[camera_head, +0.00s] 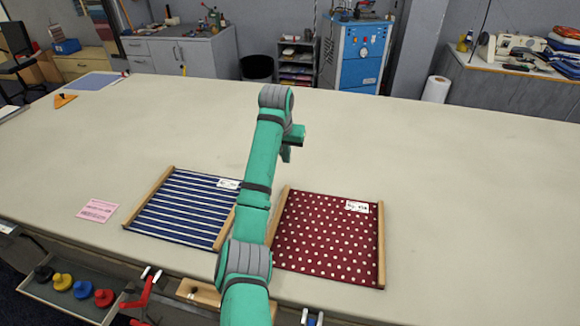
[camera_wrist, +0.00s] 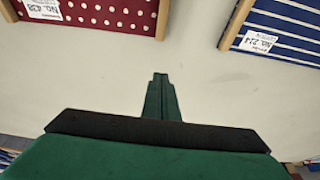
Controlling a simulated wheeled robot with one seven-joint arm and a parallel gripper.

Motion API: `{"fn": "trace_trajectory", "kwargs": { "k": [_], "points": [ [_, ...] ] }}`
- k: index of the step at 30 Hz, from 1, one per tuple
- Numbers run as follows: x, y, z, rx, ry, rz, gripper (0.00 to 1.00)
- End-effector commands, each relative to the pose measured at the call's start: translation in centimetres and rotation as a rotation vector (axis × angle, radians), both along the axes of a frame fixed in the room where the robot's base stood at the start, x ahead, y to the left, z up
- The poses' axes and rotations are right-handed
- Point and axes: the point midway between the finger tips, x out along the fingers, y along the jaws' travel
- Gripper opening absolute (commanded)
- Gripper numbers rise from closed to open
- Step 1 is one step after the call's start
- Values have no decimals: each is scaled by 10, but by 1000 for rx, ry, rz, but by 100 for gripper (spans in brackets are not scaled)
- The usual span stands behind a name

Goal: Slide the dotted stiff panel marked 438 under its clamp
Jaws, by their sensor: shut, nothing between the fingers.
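The dotted panel (camera_head: 328,240) is dark red with white dots and lies flat on the table, with wooden strips along its left and right sides. Its white tag reads 438 in the wrist view, where part of the panel (camera_wrist: 105,16) shows at the top left. My gripper (camera_head: 287,153) is over the table beyond the panels, touching neither. In the wrist view my gripper's fingers (camera_wrist: 160,95) are together with nothing between them. My arm hides part of the dotted panel's left side. Which item is the panel's clamp, I cannot tell.
A blue striped panel (camera_head: 185,208) lies to the left, tagged No. 214 or similar. A pink card (camera_head: 98,210) lies left of it. An orange item (camera_head: 65,100) sits at the table's far left. A tray (camera_head: 62,297) with coloured knobs is at the front. The table's right side is clear.

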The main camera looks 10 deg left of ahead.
Motion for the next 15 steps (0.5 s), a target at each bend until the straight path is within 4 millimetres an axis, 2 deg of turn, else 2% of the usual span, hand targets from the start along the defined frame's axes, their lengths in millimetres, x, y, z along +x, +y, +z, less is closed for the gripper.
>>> {"fn": "trace_trajectory", "kwargs": {
  "k": [5,15],
  "points": [
    [3,-2,-10,0,2,-2,0],
    [22,-5,-61,0,3,-6,0]
  ]
}}
